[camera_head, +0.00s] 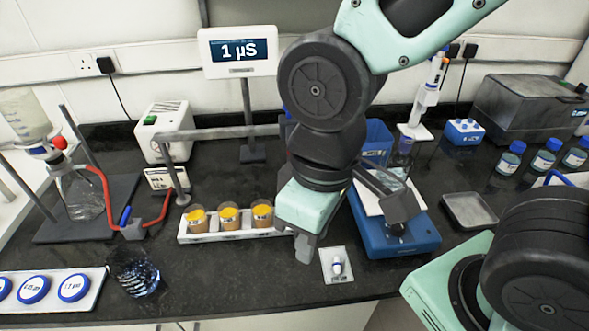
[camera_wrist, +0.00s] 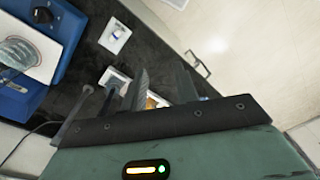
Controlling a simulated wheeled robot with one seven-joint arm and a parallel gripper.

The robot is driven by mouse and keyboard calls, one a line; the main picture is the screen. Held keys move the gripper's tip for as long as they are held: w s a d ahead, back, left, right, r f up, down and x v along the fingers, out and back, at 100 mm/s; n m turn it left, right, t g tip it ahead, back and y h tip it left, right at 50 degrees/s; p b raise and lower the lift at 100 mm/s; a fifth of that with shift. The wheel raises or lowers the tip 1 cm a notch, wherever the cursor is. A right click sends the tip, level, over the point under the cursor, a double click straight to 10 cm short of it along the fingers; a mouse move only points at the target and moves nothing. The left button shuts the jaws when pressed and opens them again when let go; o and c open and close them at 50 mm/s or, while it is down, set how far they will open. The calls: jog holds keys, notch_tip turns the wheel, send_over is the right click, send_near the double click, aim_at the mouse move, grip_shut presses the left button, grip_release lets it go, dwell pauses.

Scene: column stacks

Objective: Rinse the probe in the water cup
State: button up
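My gripper (camera_head: 304,246) points down in front of the right end of a white rack with orange-filled cups. In the wrist view its two fingers (camera_wrist: 163,84) stand apart, with nothing seen held between them. A clear glass vessel (camera_head: 136,272) with a bluish look stands at the front left, well left of my gripper; I cannot tell for sure that it is the water cup. A grey stand arm (camera_head: 222,132) reaches right behind the rack, and its far end is hidden by my arm. I cannot clearly make out the probe.
The cup rack (camera_head: 222,236) lies left of my gripper. A small white tray with a vial (camera_head: 337,266) sits close to its right, beside a blue device (camera_head: 402,240). A flask (camera_head: 80,195) with red tubing stands left. Bare black bench lies between the rack and front edge.

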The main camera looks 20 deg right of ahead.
jog(key=shift+o, duration=1.2)
jog(key=w+r+m, duration=0.3)
jog(key=w+m, duration=0.1)
jog(key=w, duration=0.2)
jog(key=shift+r+m+g+y, duration=0.3)
jog(key=w+d+r+m+g+y+p, duration=0.1)
jog(key=w+d+r+m, duration=0.55)
jog(key=w+m, duration=0.2)
jog(key=w+d+r+m+y, duration=0.2)
jog(key=w+d+r+m, duration=0.45)
jog(key=w, duration=0.25)
jog(key=x, duration=0.6)
jog(key=p+x, duration=0.1)
jog(key=x, duration=0.5)
jog(key=p+x, duration=0.1)
jog(key=x, duration=0.5)
jog(key=shift+s+d, duration=0.3)
jog(key=shift+d, duration=0.05)
